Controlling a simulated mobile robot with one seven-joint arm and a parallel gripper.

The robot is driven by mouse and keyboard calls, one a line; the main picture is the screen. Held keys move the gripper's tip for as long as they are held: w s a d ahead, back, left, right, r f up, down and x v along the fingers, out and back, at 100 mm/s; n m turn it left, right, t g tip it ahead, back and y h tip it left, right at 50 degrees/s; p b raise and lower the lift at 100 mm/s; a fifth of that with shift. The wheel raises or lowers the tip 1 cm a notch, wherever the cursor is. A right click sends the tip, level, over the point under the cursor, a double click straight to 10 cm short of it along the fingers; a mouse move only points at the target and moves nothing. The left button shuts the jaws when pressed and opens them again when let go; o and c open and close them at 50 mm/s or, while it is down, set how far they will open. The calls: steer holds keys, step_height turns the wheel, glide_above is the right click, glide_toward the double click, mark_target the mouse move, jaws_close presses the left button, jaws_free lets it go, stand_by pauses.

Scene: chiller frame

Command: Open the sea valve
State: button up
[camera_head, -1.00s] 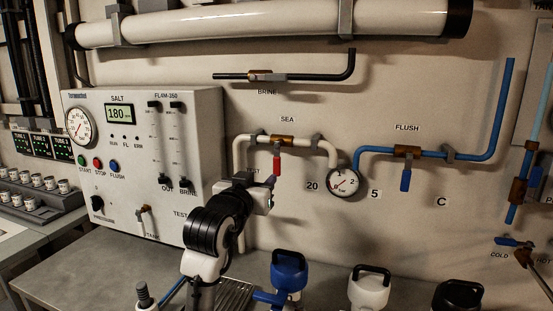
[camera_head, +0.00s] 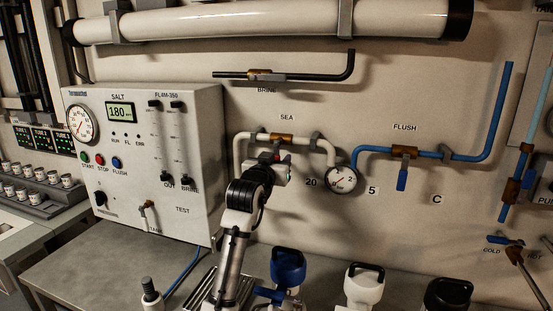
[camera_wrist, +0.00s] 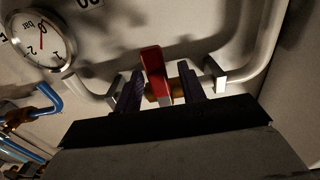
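The sea valve is a brass body (camera_head: 282,138) on a white pipe under the SEA label. Its red lever (camera_wrist: 153,68) shows in the wrist view between the two dark fingers of my gripper (camera_wrist: 160,86). The fingers stand apart, one on each side of the lever, with a narrow gap visible at the right finger; contact on the left is unclear. In the head view my gripper (camera_head: 275,168) is just below the valve and hides most of the lever. Only a small red part (camera_head: 277,156) shows there, so its lower end is hidden.
A pressure gauge (camera_head: 341,180) is close to the right of my gripper. The white control box (camera_head: 150,190) stands to the left. Several capped containers, one blue (camera_head: 288,267), stand on the counter below.

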jaws_close()
